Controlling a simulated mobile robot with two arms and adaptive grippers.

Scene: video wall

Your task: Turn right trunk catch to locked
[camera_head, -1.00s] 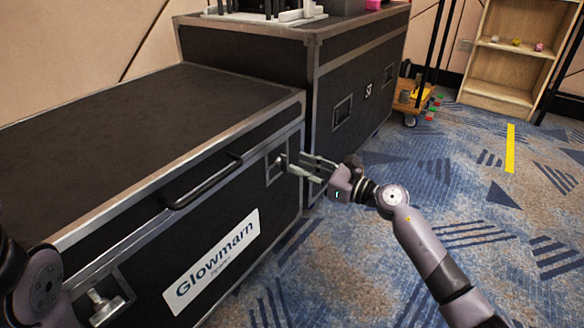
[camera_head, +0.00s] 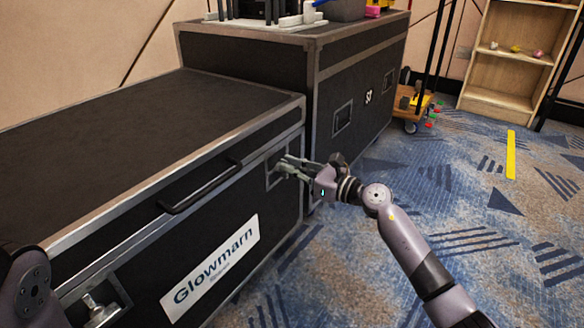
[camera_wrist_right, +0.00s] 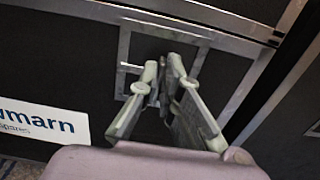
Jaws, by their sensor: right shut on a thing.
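The black trunk (camera_head: 130,115) with metal edges and a Glowmarn label stands at the left in the head view. Its right catch (camera_wrist_right: 155,97) sits in a recessed metal frame on the front face. My right gripper (camera_head: 284,166) reaches it from the right and is shut on the catch. In the right wrist view the two fingertips (camera_wrist_right: 163,82) pinch the catch and hide most of it, so its angle is hard to tell. The left catch (camera_head: 101,310) shows at the lower left. My left gripper is out of view; only part of that arm shows.
A black handle (camera_head: 205,187) sits between the catches. A taller black case (camera_head: 345,75) stands behind the trunk. A small wooden dolly (camera_head: 408,105) and a wooden shelf (camera_head: 507,60) are farther back. The patterned carpet to the right is open.

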